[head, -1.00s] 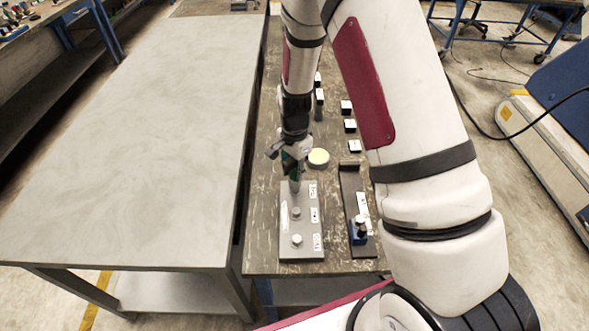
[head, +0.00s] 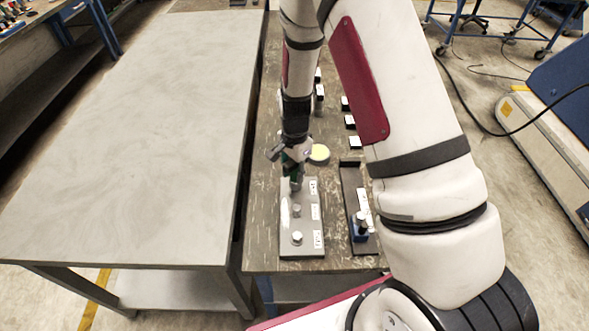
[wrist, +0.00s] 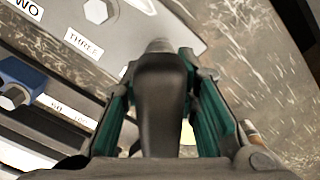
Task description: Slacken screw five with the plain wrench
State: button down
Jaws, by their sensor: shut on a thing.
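My gripper (head: 291,160) is over the far end of a grey plate (head: 286,235) on the narrow worn table. In the wrist view its green-lined fingers (wrist: 158,100) are shut on a dark-handled tool, seemingly the plain wrench (wrist: 161,95), which points at the plate's end. Its working end is mostly hidden, so I cannot tell whether it sits on a screw. Two pale screws show on the plate, a near one (head: 297,237) and a middle one (head: 296,210). The wrist view shows a hex head (wrist: 98,10) beside a label reading THREE (wrist: 83,42). I see no label reading five.
A dark rail (head: 350,185) with a blue block (head: 358,232) lies right of the plate. A pale yellow disc (head: 319,153) and several small black-and-white blocks (head: 355,142) stand beyond. The large grey table (head: 130,130) at left is bare.

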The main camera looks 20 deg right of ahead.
jog(key=shift+f, duration=0.45)
dwell(0.3)
jog(key=n, duration=0.4)
jog(key=shift+n, duration=2)
